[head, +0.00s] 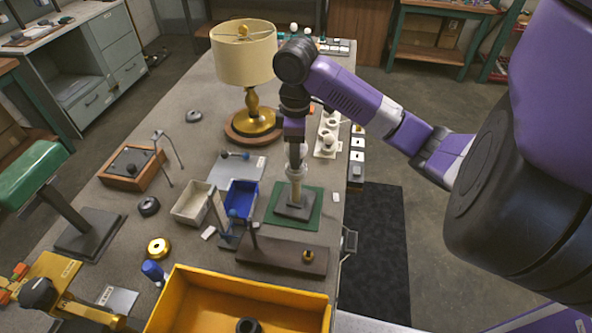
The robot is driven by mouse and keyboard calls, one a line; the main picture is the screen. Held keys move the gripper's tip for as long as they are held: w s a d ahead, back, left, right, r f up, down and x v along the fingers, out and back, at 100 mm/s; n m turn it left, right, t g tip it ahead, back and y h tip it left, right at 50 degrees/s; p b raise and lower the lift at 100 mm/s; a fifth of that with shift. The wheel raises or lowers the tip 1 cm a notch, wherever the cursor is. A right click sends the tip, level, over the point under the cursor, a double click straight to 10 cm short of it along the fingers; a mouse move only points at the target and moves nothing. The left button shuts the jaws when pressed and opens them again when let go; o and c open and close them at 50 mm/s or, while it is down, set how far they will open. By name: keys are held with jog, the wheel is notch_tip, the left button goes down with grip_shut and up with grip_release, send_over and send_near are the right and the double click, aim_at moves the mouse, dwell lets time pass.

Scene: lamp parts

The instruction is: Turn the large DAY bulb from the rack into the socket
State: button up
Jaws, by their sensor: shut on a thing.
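My gripper (295,155) points straight down over the lamp socket (295,178), which stands on a dark base on a green mat (312,212). The gripper is shut on a pale bulb (303,152), of which only a little shows beside the fingers. The bulb is in line with the socket top; whether its thread is inside the socket is hidden. The white rack (322,151) stands to the right behind, with white bulbs (328,140) on it. I cannot read a DAY label at this size.
A brass lamp with a cream shade (243,55) stands behind to the left. A blue bin (241,198) and a grey bin (191,203) are left of the mat. A wooden block with a post (282,254) and a yellow crate (200,283) are in front.

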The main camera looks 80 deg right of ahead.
jog(key=m, duration=0.3)
jog(key=shift+m, duration=0.8)
jog(key=m, duration=0.4)
jog(key=shift+f+m, duration=0.1)
jog(key=shift+m, duration=0.5)
jog(key=m, duration=0.7)
